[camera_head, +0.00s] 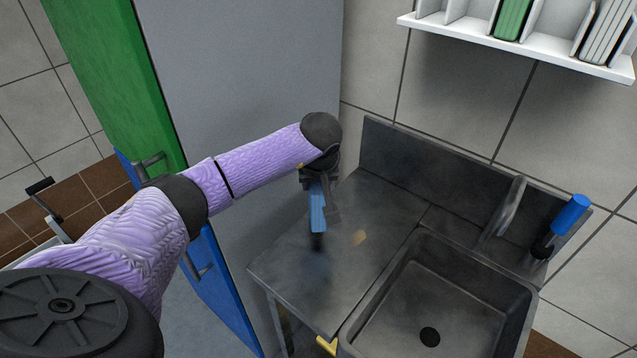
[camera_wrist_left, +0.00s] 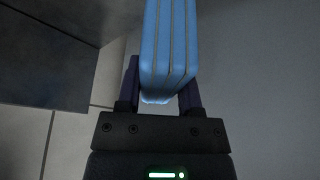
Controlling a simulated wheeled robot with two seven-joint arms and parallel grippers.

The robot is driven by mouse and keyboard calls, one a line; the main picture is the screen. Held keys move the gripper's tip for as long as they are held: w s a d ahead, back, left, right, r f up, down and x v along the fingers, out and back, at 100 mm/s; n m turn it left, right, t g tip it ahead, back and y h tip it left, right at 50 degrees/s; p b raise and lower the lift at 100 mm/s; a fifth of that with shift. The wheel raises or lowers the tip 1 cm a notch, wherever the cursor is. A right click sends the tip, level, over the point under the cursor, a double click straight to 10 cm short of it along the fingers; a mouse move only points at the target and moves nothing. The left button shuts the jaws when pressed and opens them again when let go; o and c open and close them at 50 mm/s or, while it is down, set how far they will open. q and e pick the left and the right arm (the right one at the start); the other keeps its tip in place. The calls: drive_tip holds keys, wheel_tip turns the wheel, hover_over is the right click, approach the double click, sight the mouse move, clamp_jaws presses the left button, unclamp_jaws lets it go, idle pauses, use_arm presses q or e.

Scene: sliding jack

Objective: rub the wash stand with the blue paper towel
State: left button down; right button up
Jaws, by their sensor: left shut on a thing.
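My left gripper (camera_head: 318,205) is shut on the blue paper towel (camera_head: 317,208), which shows as a thin blue stack between its fingers. The towel also fills the top middle of the left wrist view (camera_wrist_left: 170,45), gripped between the two dark fingers. In the head view the gripper and towel are over the flat left part of the grey metal wash stand (camera_head: 290,265). I cannot tell whether the towel touches the surface. My right gripper is not in view.
The sink basin (camera_head: 440,290) is right of the flat part, with a faucet (camera_head: 507,205) and a blue-topped bottle (camera_head: 568,215) behind it. A backsplash (camera_head: 400,165) edges the rear. A white shelf (camera_head: 530,50) hangs above. A grey cabinet side (camera_head: 250,90) stands at left.

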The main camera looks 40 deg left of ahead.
use_arm(q)
drive_tip(key=shift+r+p, duration=1.5)
drive_tip(key=shift+r, duration=0.55)
drive_tip(key=shift+w+d, duration=0.1)
